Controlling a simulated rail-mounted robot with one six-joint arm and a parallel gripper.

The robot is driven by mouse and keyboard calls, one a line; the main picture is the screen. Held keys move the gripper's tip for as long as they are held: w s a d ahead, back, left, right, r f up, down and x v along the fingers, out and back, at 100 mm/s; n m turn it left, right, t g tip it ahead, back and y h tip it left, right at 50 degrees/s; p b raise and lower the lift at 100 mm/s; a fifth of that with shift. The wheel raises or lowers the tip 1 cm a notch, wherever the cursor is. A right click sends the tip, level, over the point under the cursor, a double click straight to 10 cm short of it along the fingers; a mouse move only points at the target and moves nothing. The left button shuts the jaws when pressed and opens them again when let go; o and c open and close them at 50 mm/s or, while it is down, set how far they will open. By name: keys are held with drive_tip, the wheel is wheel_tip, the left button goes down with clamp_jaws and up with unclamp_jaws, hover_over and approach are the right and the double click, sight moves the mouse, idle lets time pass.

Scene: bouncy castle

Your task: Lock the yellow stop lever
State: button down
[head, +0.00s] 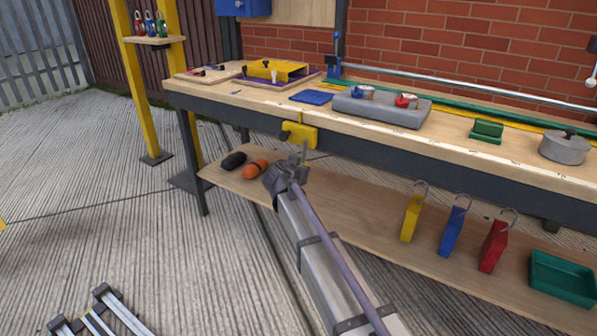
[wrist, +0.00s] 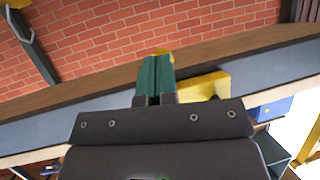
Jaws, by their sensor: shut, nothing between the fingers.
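My gripper (head: 304,149) is just below and in front of the fitting, pointing up. In the wrist view the dark green fingers (wrist: 157,72) are shut together and empty, with a bit of yellow just past their tips. I cannot tell whether they touch it. Yellow (head: 410,218), blue (head: 452,232) and red (head: 493,246) padlocks hang below the bench front.
The wooden bench (head: 240,95) carries a yellow bracket (head: 275,70), a grey slab (head: 381,110) and a grey pot (head: 565,147). The lower shelf (head: 345,190) holds black and orange rolls and a green tray (head: 562,277). A yellow post stands left; open concrete floor lies in front.

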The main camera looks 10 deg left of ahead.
drive_tip(key=shift+d, duration=0.1)
idle(0.5)
drive_tip(key=s+f+p+v, duration=0.1)
drive_tip(key=f+p+v, duration=0.1)
drive_tip(key=v, duration=1.1)
drive_tip(key=shift+s+a+f+p, duration=0.3)
drive_tip(key=shift+s+a+p, duration=0.05)
drive_tip(key=shift+a, duration=0.05)
